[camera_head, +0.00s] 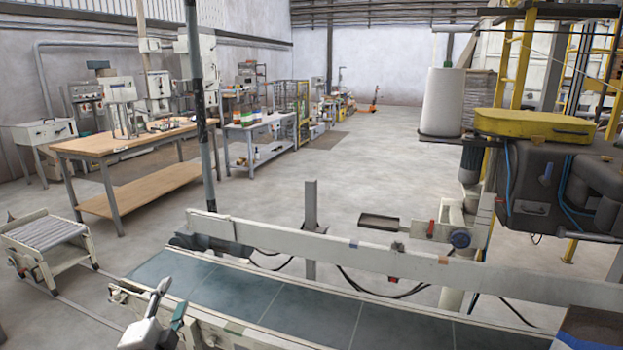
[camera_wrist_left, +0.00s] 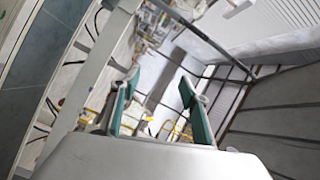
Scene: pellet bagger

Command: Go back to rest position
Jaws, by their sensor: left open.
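My left gripper (camera_head: 170,300) is at the bottom left of the head view, in front of the near rail of the conveyor. Its two fingers with green pads also show in the left wrist view (camera_wrist_left: 158,88), spread apart with nothing between them. The conveyor (camera_head: 270,300) has a dark blue-grey belt running from the centre left to the bottom right. My right gripper does not show in either view.
A roller stand (camera_head: 45,240) stands at the left. A wooden workbench (camera_head: 120,140) with equipment is behind it. The bagging machine (camera_head: 550,180) with a yellow top stands at the right. The floor beyond the conveyor is mostly open.

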